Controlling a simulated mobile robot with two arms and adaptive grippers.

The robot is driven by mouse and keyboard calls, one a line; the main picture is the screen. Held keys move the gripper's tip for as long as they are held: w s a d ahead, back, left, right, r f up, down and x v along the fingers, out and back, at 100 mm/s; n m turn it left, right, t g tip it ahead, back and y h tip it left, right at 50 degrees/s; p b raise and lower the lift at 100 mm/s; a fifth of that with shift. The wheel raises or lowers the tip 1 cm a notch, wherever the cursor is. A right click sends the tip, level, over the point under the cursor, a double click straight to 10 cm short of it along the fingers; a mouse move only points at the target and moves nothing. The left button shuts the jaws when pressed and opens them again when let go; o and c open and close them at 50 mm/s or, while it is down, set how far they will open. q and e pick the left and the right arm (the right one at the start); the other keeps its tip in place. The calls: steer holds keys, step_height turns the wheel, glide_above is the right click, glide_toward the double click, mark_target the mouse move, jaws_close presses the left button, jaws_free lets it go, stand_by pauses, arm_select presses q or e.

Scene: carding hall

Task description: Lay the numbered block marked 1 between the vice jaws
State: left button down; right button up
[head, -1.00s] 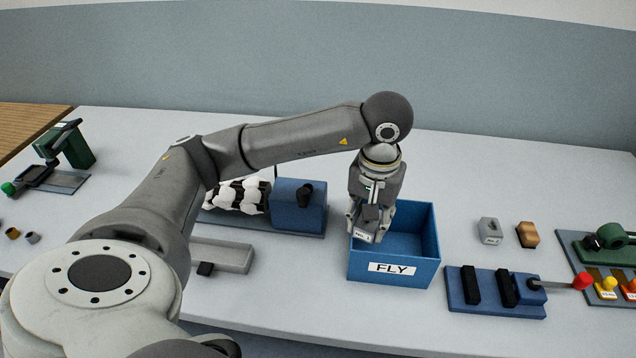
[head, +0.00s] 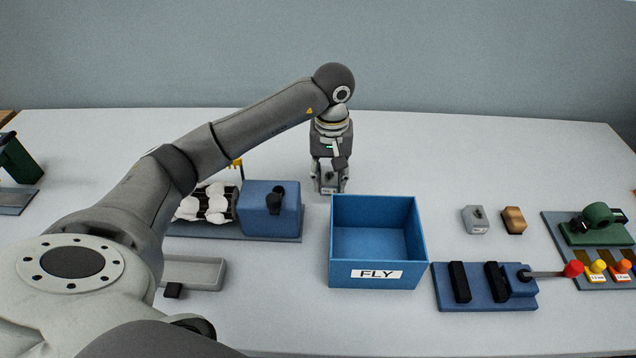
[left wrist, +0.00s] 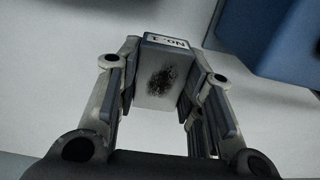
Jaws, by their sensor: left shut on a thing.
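My left gripper (head: 328,187) is shut on a grey block (left wrist: 160,80). In the left wrist view the block sits between both fingers, with a dark smudge on its face and a white label that reads NO. 1 upside down. In the head view the gripper points down behind the blue FLY box, near its back left corner; whether the block touches the table is unclear. The vice (head: 477,298) is at the front right, a blue base with two upright black jaws (head: 460,282) (head: 496,282) and an empty gap between them. My right gripper is not in view.
The open, empty blue FLY box (head: 376,272) stands between gripper and vice. A grey block (head: 475,220) and a wooden block (head: 513,220) lie behind the vice. The vice's red-knobbed handle (head: 572,269) reaches toward a green device (head: 597,222). A blue machine (head: 268,212) stands left.

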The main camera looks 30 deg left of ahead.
mark_target(328, 203)
arm_select(q)
step_height(328, 203, down, 3)
steer(key=shift+w+a+r, duration=0.15)
step_height(328, 203, down, 3)
steer(key=shift+p, duration=0.6)
steer(key=shift+f, duration=0.3)
steer(key=c, duration=1.4)
jaws_free()
steer(key=o, duration=0.4)
steer(key=shift+o, duration=0.2)
